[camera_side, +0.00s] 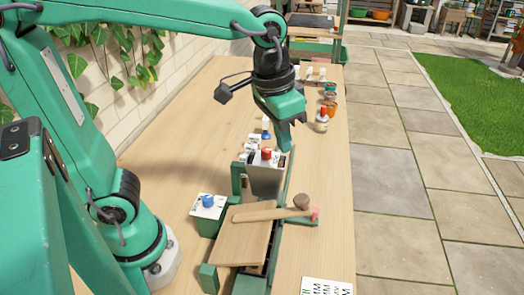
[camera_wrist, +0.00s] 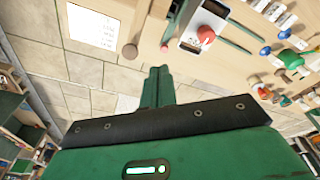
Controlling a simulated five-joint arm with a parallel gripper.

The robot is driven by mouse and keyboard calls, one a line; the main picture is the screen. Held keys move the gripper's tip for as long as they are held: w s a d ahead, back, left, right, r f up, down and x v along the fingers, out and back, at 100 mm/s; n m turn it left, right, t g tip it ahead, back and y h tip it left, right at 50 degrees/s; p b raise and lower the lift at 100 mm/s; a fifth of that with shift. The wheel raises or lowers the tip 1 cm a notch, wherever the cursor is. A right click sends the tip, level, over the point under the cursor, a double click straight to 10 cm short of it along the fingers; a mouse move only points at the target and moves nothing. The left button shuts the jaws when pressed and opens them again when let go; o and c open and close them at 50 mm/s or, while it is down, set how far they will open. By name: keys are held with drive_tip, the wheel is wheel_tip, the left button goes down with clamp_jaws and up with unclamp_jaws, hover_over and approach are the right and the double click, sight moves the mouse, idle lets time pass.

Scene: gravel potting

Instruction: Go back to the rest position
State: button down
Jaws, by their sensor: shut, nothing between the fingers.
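My gripper (camera_side: 291,142) hangs above the wooden table (camera_side: 175,130), fingers pointing down. It is beyond and slightly above the grey container with a red knob (camera_side: 266,154), apart from it. In the wrist view my gripper's fingers (camera_wrist: 158,75) are together with no gap and nothing held. The red knob also shows there (camera_wrist: 205,35), to the upper right of the fingers. No marker of a rest position is visible.
A wooden board (camera_side: 241,245) and a long wooden tool (camera_side: 268,214) lie in front of the container. A box with a blue knob (camera_side: 208,207) stands left. Small pots and bottles (camera_side: 328,100) line the right edge. A printed sheet (camera_side: 328,287) lies at front. A brick wall (camera_side: 190,55) bounds the left.

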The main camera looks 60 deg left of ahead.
drive_tip(key=s+a+f+n+t, duration=0.2)
drive_tip(key=s+a+t, duration=0.1)
drive_tip(key=s+a, duration=0.4)
drive_tip(key=shift+s+a+t+y, duration=0.3)
drive_tip(key=shift+s+a+t, duration=0.1)
drive_tip(key=shift+a, duration=1.45)
